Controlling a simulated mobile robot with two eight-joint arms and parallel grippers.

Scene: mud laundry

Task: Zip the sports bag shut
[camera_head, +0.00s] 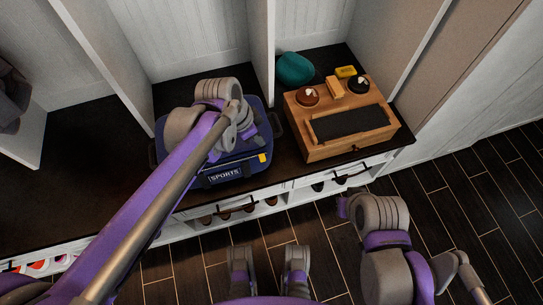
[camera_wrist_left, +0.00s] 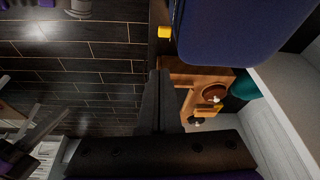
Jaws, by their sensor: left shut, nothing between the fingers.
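The dark blue sports bag (camera_head: 197,172) sits on the dark bench in the head view, with a "SPORTS" label on its front and a yellow tab (camera_head: 262,157) at its front right. My left arm covers much of its top, so I cannot see how far the zip is closed. My left gripper (camera_head: 262,136) is over the bag's right part, shut and empty. In the left wrist view its fingers (camera_wrist_left: 160,88) are together, with the bag's blue side (camera_wrist_left: 235,30) and yellow tab close by. My right arm is at the lower right; its jaws are not clear.
A teal object (camera_head: 294,68) lies behind. White partitions flank the bench. Slotted shelves are below; the dark tiled floor is open in front.

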